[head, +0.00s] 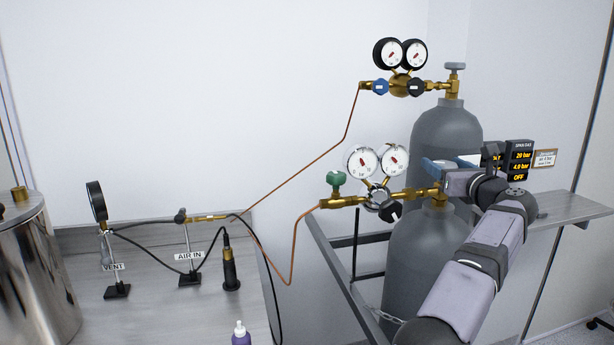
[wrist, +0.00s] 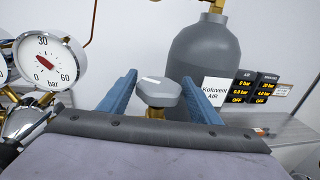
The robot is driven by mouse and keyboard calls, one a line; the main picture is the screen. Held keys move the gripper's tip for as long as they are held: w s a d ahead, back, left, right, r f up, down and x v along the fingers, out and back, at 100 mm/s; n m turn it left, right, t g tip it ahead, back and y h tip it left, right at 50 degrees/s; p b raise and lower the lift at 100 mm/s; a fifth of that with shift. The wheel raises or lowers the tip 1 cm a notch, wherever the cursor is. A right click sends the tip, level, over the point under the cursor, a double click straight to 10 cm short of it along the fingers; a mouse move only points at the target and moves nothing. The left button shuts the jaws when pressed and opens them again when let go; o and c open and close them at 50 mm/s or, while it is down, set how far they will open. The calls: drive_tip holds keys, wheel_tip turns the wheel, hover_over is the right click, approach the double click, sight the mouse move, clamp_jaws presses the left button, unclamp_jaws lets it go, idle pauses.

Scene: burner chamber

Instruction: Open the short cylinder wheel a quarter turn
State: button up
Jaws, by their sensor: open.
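The short cylinder (head: 420,255) stands in front, grey, with a brass valve (head: 436,195) on top. Its wheel (wrist: 158,92) is a light grey, lobed knob on a brass stem in the wrist view. In the head view I cannot make the wheel out behind my gripper (head: 436,166). My gripper's two blue fingers (wrist: 159,77) are open, one on each side of the wheel. A gap shows between each finger and the wheel, so neither appears to touch it. How deep the fingers reach past the wheel is hard to tell.
The taller cylinder (head: 446,135) stands behind, with its own wheel (head: 455,66) and regulator. The short cylinder's regulator gauges (head: 378,160) and green knob (head: 335,179) are left of my gripper. Display panels (head: 518,161) and a shelf (head: 565,208) lie to the right.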

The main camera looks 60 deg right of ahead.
drive_tip(key=shift+w+f+m+g+h+b, duration=0.1)
drive_tip(key=shift+f+m+g+h+b, duration=0.3)
drive_tip(key=shift+b, duration=0.65)
drive_tip(key=m+g+h+b, duration=0.1)
drive_tip(key=g+b, duration=0.1)
drive_tip(key=b, duration=0.1)
drive_tip(key=shift+r, duration=0.15)
drive_tip(key=m+g+h+b, duration=0.1)
drive_tip(key=m+g, duration=0.1)
drive_tip(key=shift+r+g+b, duration=0.2)
drive_tip(key=shift+g+b, duration=0.2)
drive_tip(key=shift+r+m+g, duration=0.1)
drive_tip(key=shift+m+g, duration=0.5)
drive_tip(key=shift+g, duration=0.2)
drive_tip(key=shift+r+m+g+p, duration=0.2)
drive_tip(key=shift+m+g+p, duration=0.1)
drive_tip(key=shift+p, duration=0.2)
drive_tip(key=m+g+p, duration=0.1)
drive_tip(key=p, duration=0.2)
drive_tip(key=shift+d+r+g+h, duration=0.1)
drive_tip(key=shift+r+g+h, duration=0.05)
drive_tip(key=shift+g+h, duration=0.2)
drive_tip(key=m+g+p, duration=0.1)
drive_tip(key=g+p, duration=0.1)
drive_tip(key=p, duration=0.6)
drive_tip(key=g+p, duration=0.1)
drive_tip(key=p, duration=0.3)
drive_tip(key=shift+a+m, duration=0.2)
drive_tip(key=shift+m, duration=0.2)
